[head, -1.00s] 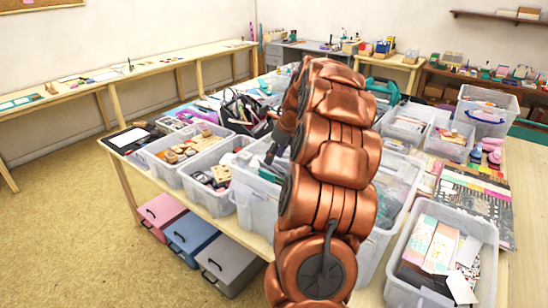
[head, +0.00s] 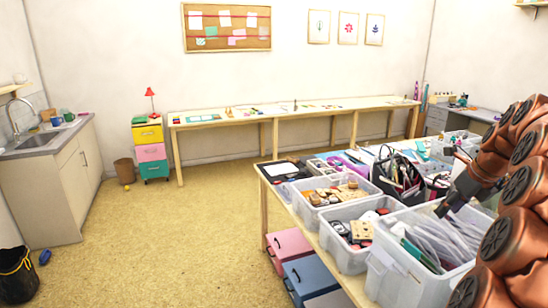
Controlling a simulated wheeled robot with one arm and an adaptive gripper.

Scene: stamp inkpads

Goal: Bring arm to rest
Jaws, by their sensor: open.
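My copper-coloured arm (head: 511,205) is folded at the right edge of the head view, partly cut off by the frame. My dark gripper (head: 446,207) points down and left over the clear bins on the worktable. It is open, small in the picture and partly hidden by the arm, and I see nothing held in it. I cannot tell its exact height above the bin (head: 400,285) of packets below it.
The worktable carries clear bins, one with wooden stamps (head: 330,192), and a black caddy (head: 398,172). Coloured boxes (head: 290,250) stand under it. A long bench (head: 290,112) lines the back wall; a sink counter (head: 45,140) stands left. The floor (head: 165,240) between is open.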

